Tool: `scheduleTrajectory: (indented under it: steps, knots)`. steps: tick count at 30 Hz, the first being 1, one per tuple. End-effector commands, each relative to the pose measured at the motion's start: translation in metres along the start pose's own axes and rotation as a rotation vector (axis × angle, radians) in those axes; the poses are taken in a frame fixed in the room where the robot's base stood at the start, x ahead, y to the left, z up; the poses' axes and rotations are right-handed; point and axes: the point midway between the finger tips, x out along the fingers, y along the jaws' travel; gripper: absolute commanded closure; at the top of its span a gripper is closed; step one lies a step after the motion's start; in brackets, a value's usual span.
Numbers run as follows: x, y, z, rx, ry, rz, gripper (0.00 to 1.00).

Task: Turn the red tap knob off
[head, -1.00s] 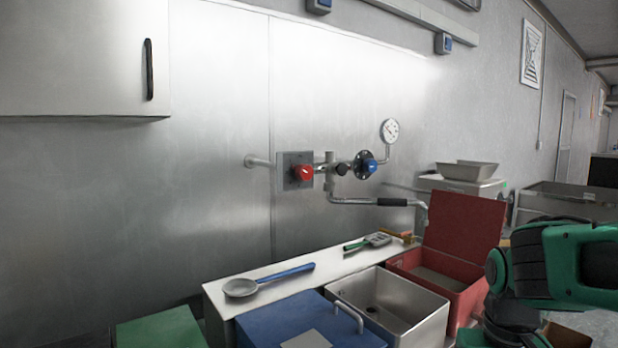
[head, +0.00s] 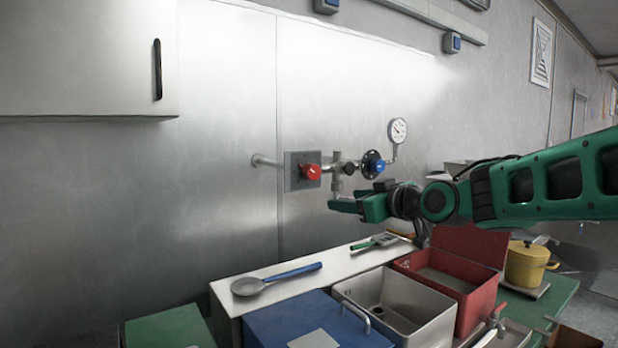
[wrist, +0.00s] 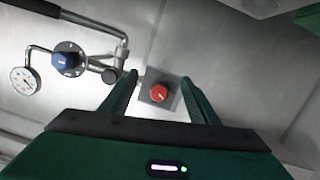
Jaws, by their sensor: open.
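The red tap knob (head: 310,172) sits on a square grey plate (head: 293,172) on the wall piping. My gripper (head: 340,202) is in front of the piping, a little right of and below the knob in the head view. In the wrist view the red knob (wrist: 159,93) shows between the two green fingers of my gripper (wrist: 160,82), which are spread apart. The knob looks farther off than the fingertips, and nothing is held. My gripper covers part of the pipe below the valves in the head view.
A blue knob (head: 373,164) and a pressure gauge (head: 398,130) are on the same piping, to the right. Below are a steel sink (head: 400,300), a blue-handled spoon (head: 275,279), a blue box (head: 290,325) and an open red box (head: 465,290).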

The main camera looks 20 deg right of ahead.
Motion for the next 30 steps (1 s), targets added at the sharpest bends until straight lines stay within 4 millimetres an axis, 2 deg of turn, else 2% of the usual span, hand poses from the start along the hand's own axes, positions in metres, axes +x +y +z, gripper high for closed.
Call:
scheduleTrajectory:
  steps: [1,3,6,11,24,30]
  knots:
    - [0.005,-0.002,-0.018,-0.016,0.059,-0.007,0.45]
    - [0.008,-0.005,-0.037,-0.029,0.122,-0.013,0.45]
    - [0.010,-0.007,-0.052,-0.041,0.171,-0.016,0.45]
    - [0.022,-0.008,-0.058,-0.044,0.185,-0.018,0.45]
    - [0.093,-0.009,-0.070,-0.043,0.182,-0.017,0.45]
    - [0.111,-0.009,-0.074,-0.042,0.182,-0.016,0.45]
